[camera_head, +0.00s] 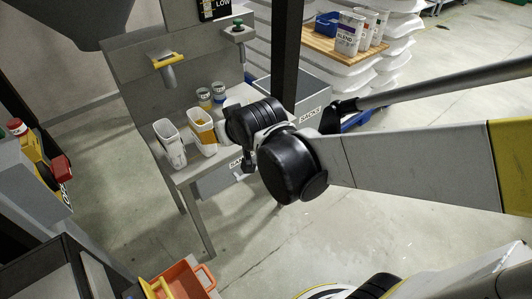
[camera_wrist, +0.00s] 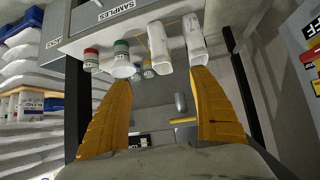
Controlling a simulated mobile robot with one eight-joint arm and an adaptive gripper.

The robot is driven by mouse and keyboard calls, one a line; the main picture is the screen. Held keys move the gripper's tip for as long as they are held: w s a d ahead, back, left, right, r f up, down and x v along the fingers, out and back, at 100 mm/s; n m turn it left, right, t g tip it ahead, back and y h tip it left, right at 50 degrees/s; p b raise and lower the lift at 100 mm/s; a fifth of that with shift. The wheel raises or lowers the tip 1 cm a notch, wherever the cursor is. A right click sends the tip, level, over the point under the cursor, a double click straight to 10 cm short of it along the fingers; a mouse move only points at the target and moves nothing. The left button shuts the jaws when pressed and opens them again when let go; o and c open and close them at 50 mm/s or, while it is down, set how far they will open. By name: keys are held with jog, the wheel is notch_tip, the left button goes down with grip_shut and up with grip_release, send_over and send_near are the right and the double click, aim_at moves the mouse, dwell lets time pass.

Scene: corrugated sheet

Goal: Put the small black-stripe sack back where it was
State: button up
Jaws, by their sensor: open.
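My gripper (camera_wrist: 162,73) is open, its two orange fingers apart and nothing held between them. It faces the grey bench (camera_head: 186,176). Two tall white containers stand there, a left one (camera_head: 170,148) and a right one (camera_head: 202,138); both also show beyond the fingertips in the wrist view (camera_wrist: 158,48) (camera_wrist: 195,42). White printed sacks (camera_head: 348,34) stand on a wooden board at the upper right, far from my gripper. I cannot make out a black stripe on any of them. My arm hides part of the bench in the head view.
Small jars (camera_head: 204,97) stand behind the containers; red-lidded (camera_wrist: 91,60) and green-lidded (camera_wrist: 122,60) ones show in the wrist view. A blue bin (camera_head: 326,24) sits beside the sacks. A dark post (camera_head: 286,50) rises beside the bench. An orange basket (camera_head: 183,279) lies low left.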

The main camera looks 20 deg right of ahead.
jog(key=s+d+g, duration=0.1)
jog(key=s+d, duration=0.2)
jog(key=s, duration=0.5)
jog(key=s+d+m+g+h, duration=0.1)
jog(key=s+d+g, duration=0.1)
jog(key=s, duration=0.7)
jog(key=shift+d+r, duration=0.25)
jog(key=shift+d, duration=0.6)
